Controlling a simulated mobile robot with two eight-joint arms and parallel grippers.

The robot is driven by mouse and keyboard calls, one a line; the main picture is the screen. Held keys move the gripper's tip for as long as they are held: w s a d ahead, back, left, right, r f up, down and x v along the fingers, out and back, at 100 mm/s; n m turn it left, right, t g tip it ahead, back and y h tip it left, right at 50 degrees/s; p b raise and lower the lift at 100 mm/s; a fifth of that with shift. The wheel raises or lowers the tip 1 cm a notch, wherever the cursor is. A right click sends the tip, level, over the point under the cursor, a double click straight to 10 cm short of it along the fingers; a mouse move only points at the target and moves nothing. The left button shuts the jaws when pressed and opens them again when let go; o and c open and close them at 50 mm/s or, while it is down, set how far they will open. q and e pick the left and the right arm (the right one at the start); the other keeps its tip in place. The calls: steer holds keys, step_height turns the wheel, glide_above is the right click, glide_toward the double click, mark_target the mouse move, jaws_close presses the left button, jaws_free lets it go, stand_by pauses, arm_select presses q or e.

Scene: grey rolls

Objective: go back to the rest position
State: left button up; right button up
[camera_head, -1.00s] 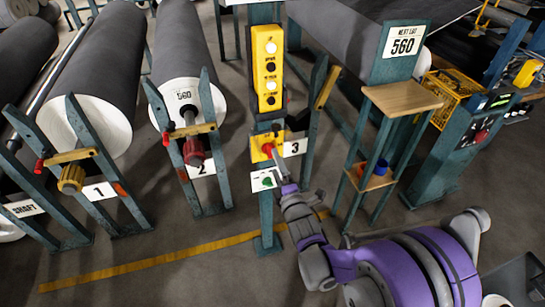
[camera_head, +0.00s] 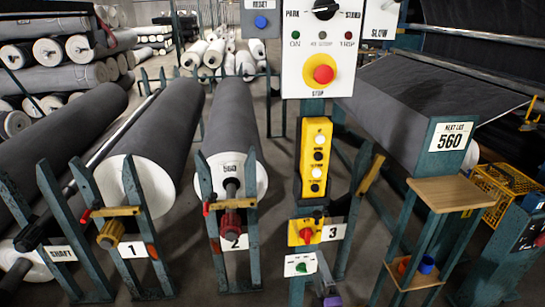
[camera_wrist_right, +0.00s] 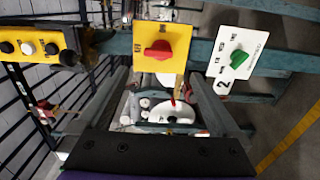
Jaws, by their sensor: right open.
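My right gripper (camera_head: 331,298) shows only as a small purple and grey piece at the bottom edge of the head view, below the green-knob plate (camera_head: 300,264). It is open, and nothing shows held in it. In the right wrist view a dark bar of my own wrist crosses the bottom, and the yellow plate with its red knob (camera_wrist_right: 158,50) and the green knob (camera_wrist_right: 238,59) stand ahead, apart from it. The rest of the right arm is out of the head view. My left gripper is not in view.
A teal post carries a yellow button box (camera_head: 315,160) and a red-knob switch (camera_head: 305,233). Above hangs a panel with a red stop button (camera_head: 323,74). Grey rolls (camera_head: 232,170) stand in racks at left. A wooden-topped stand (camera_head: 447,193) is at right.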

steer(key=s+f+m+g, duration=0.3)
steer(key=s+m+g, duration=0.5)
steer(key=s, duration=0.6)
steer(key=s+f+m+g, duration=0.3)
steer(key=s+m+g, duration=0.2)
steer(key=s+m, duration=0.65)
arm_select(q)
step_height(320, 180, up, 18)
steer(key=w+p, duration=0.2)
steer(key=p, duration=1.4)
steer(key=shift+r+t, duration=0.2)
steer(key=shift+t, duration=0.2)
arm_select(e)
step_height(320, 180, up, 18)
steer(key=n, duration=0.1)
steer(key=shift+w+d+r+t+h, duration=0.15)
steer(key=shift+w+t+h, duration=0.15)
steer(key=shift+w, duration=0.1)
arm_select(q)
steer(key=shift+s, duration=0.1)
arm_select(e)
steer(key=shift+s, duration=0.1)
steer(key=shift+c, duration=0.2)
